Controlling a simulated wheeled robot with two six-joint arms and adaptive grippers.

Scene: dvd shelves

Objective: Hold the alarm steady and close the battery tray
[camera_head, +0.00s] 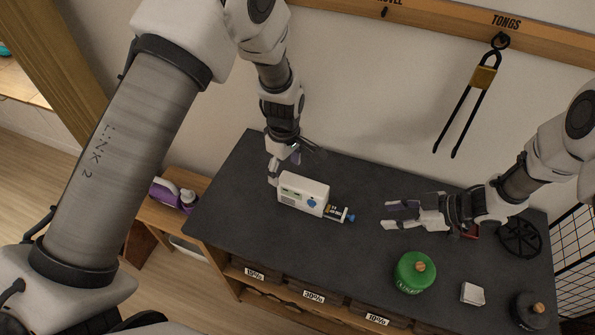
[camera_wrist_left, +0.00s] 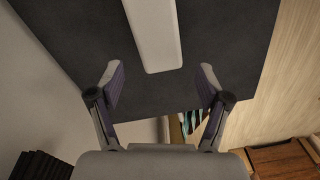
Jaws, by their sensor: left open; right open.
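The white alarm (camera_head: 303,195) sits upright on the dark table, left of its middle. The battery tray (camera_head: 340,213) sticks out of its right end, with a blue tab at the tip. My left gripper (camera_head: 273,172) is at the alarm's left end. In the left wrist view, the alarm's pale top (camera_wrist_left: 155,35) points in between the spread fingers of the left gripper (camera_wrist_left: 160,88), apart from both. My right gripper (camera_head: 388,215) is open and empty, pointing left towards the tray with a gap between them.
A green canister (camera_head: 414,273) stands near the front edge. A white block (camera_head: 473,293) and a dark canister (camera_head: 530,311) are at the front right. A black round rack (camera_head: 520,238) lies behind them. Tongs (camera_head: 474,100) hang on the wall. The table (camera_head: 330,255) is clear before the alarm.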

